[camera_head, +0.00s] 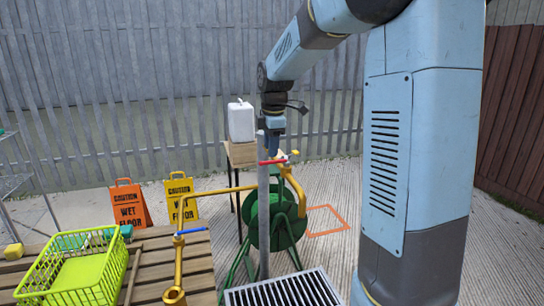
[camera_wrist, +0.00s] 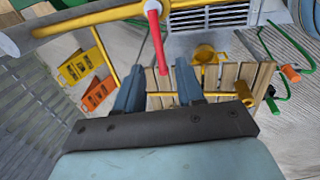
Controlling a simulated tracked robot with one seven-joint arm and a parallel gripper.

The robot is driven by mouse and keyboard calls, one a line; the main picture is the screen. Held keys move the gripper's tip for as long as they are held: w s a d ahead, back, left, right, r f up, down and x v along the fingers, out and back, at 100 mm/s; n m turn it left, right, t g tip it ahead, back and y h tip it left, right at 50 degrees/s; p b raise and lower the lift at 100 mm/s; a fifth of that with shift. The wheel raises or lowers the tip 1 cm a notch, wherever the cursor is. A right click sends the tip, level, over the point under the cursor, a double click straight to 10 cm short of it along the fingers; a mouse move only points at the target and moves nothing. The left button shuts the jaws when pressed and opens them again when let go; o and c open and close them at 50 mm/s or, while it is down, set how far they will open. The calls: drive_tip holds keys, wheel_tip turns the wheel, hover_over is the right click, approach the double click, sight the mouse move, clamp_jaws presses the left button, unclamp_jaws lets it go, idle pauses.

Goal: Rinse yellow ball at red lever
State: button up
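The red lever (camera_head: 272,161) sits near the top of a grey post with yellow piping. In the wrist view the red lever (camera_wrist: 155,35) points down toward the gap between my fingers, its tip near them. My gripper (camera_head: 273,145) is just above the lever in the head view. In the wrist view my gripper (camera_wrist: 158,90) has its fingers apart, with nothing seen held. Whether the fingers touch the lever cannot be told. A yellow cup-like piece (camera_head: 174,296) is at the front; it also shows in the wrist view (camera_wrist: 204,56). I cannot clearly make out a yellow ball.
A blue lever (camera_head: 190,231) is on yellow piping above a slatted wooden table (camera_head: 200,262). A lime basket (camera_head: 105,272) stands on the left. A green hose reel (camera_head: 262,225) is behind the post. A metal grate (camera_head: 290,292) lies in front. Two caution signs (camera_head: 130,205) stand behind.

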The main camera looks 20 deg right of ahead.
sight(270, 162)
drive_tip(key=shift+w+f, duration=0.2)
drive_tip(key=shift+f, duration=0.8)
drive_tip(key=shift+w+f, duration=0.15)
drive_tip(key=shift+f, duration=0.85)
clamp_jaws()
